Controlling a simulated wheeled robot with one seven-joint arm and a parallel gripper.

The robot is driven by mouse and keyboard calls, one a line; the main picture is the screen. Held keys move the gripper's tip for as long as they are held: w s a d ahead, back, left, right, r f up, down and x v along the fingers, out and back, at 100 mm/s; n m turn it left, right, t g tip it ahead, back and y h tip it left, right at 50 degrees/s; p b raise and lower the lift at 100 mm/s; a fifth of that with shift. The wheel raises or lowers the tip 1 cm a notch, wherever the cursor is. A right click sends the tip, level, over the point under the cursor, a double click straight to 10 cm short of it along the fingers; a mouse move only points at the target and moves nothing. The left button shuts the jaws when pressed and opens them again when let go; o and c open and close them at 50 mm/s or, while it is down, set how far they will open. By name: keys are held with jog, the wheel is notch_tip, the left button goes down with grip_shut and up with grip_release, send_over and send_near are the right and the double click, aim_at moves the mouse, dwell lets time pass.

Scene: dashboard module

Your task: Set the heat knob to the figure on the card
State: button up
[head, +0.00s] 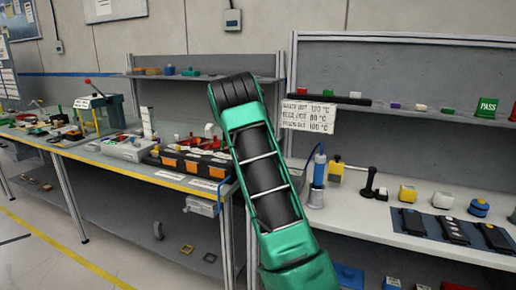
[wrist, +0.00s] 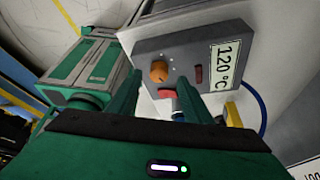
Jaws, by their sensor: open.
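The heat knob (wrist: 159,71) is an orange round knob on a grey box (wrist: 180,45) in the wrist view. Small pale marks sit around it; which one it points at is too small to tell. A card (wrist: 226,62) reading "120 °C" is at the right of the box face. My gripper (wrist: 158,86) is open, its two green fingers reaching toward the knob from below in the picture. The knob shows between the fingers, with no clear contact. In the head view my arm hides the gripper and the box.
A dark red part (wrist: 198,74) is beside the knob, and a red and white part shows below it. A blue cable (wrist: 257,105) curves at right. In the head view, a sign (head: 308,116) lists several temperatures, and a blue cylindrical tool (head: 319,172) stands on the white bench (head: 360,218).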

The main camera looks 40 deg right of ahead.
jog(key=v, duration=0.7)
jog(key=shift+w, duration=0.1)
dwell(0.5)
jog(key=s+a+n+t, duration=0.1)
jog(key=s+a+n, duration=0.1)
jog(key=s+n, duration=0.5)
jog(key=s+a+n, duration=0.3)
jog(key=s+n, duration=0.2)
jog(key=s, duration=0.4)
jog(key=s+a+f+n+t, duration=0.1)
jog(key=s+a+f+n, duration=0.4)
jog(key=s+a+n, duration=0.3)
jog(key=s+a+f+n+t, duration=0.2)
jog(key=s+a+f+n, duration=0.3)
jog(key=s+a+n, duration=0.4)
jog(key=shift+a+f+n+t, duration=0.3)
jog(key=shift+a+n, duration=0.1)
jog(key=shift+a, duration=0.8)
